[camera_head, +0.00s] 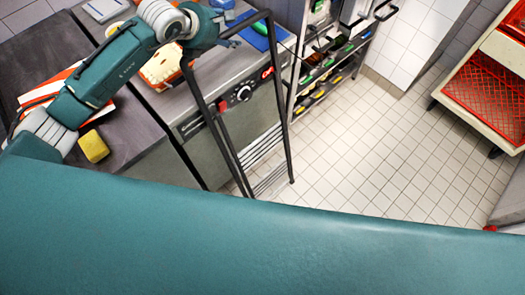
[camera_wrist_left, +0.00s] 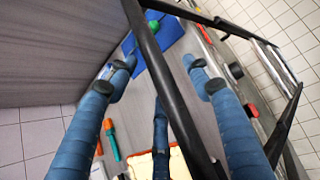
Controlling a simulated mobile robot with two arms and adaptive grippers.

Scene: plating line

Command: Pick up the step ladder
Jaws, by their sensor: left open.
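The step ladder (camera_head: 281,105) is a black metal frame with grey slatted steps low down. It stands upright on the tiled floor, close against the front of the steel counter. My left gripper (camera_head: 232,35) is at the ladder's top bars in the head view, above the counter. In the left wrist view the ladder's black bar (camera_wrist_left: 151,50) runs slanting across the space between the blue fingers of my left gripper (camera_wrist_left: 158,78). The fingers are spread apart; contact with the bar cannot be told. My right gripper is not in view.
The steel counter front has a dial (camera_head: 243,93). A yellow block (camera_head: 93,147) lies on the dark worktop at left. A rack with several coloured containers (camera_head: 330,66) stands behind the ladder. A red crate (camera_head: 490,95) sits at right. The tiled floor (camera_head: 375,155) between is clear.

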